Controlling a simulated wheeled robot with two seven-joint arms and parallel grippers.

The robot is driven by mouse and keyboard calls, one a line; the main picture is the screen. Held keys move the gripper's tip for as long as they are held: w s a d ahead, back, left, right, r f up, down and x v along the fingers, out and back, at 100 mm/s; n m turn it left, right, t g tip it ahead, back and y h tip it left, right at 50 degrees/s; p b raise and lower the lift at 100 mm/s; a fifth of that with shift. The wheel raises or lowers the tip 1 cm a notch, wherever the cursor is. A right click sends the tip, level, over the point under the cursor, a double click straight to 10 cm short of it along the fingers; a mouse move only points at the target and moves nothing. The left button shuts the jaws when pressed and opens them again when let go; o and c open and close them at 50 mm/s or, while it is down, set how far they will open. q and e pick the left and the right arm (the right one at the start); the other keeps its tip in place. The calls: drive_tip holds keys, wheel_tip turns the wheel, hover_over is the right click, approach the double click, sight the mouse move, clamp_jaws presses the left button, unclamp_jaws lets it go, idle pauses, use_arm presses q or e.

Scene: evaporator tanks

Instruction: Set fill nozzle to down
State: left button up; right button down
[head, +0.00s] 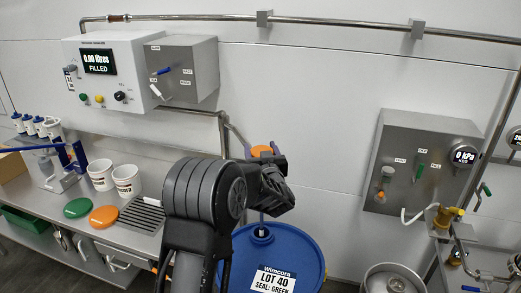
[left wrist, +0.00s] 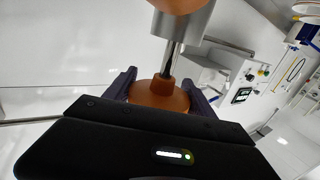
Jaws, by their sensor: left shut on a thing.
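The fill nozzle's orange knob (head: 262,151) shows just above my left gripper (head: 272,168) in the head view. In the left wrist view the orange-brown knob (left wrist: 158,96) sits between the two dark fingers of my left gripper (left wrist: 160,88), which is shut on it. A thin metal rod (left wrist: 170,62) joins the knob to a grey metal cylinder (left wrist: 182,25). My left arm hides most of the nozzle in the head view. A thin stem shows below the gripper, at the opening (head: 262,235) in the blue drum's top. My right gripper is not in view.
The blue drum (head: 305,252) stands below the gripper. A filler panel (head: 110,75) reading "0.00 litres FILLED" hangs at upper left. A grey valve panel (head: 405,150) is at right. The bench (head: 120,225) at left holds white buckets (head: 126,180) and coloured lids.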

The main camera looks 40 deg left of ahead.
use_arm(q)
clamp_jaws()
idle(0.3)
wheel_tip(320, 180, down, 4)
drive_tip(key=b, duration=0.4)
drive_tip(key=shift+f, duration=0.25)
drive_tip(key=o, duration=0.8)
unclamp_jaws()
drive_tip(key=shift+r, duration=0.1)
drive_tip(key=b+v, duration=0.1)
drive_tip(key=v, duration=0.7)
drive_tip(key=shift+w+b, duration=0.1)
drive_tip(key=shift+b, duration=0.25)
